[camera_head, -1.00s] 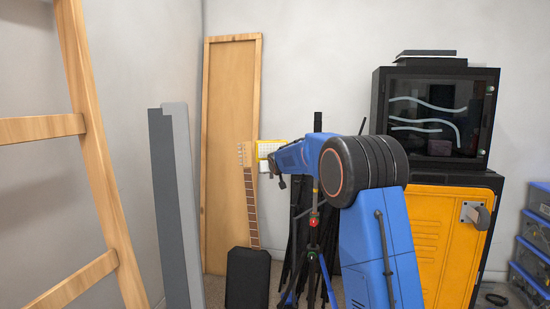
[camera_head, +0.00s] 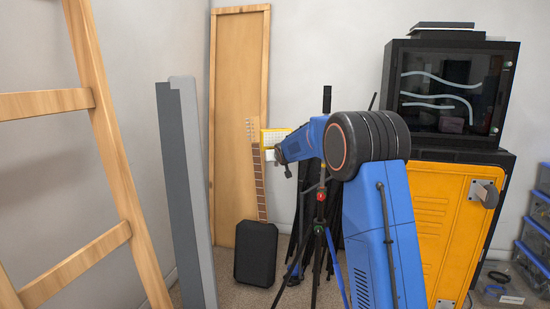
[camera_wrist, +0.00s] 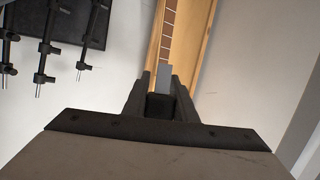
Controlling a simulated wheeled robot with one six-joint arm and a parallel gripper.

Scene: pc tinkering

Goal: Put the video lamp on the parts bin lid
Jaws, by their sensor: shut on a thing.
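The video lamp (camera_head: 275,137), a small white panel with a yellow frame, is held up at the end of my blue arm. My gripper (camera_head: 281,157) is just below and beside it, in front of the guitar neck. In the wrist view my gripper (camera_wrist: 163,98) is shut on the lamp, whose grey edge (camera_wrist: 165,77) shows between the fingers. A stack of blue parts bins (camera_head: 540,210) stands at the right edge. A low bin (camera_head: 503,297) sits on the floor in front of it, partly cut off; I cannot tell which lid is meant.
A wooden ladder (camera_head: 115,165) and grey panels (camera_head: 180,200) are at the left.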

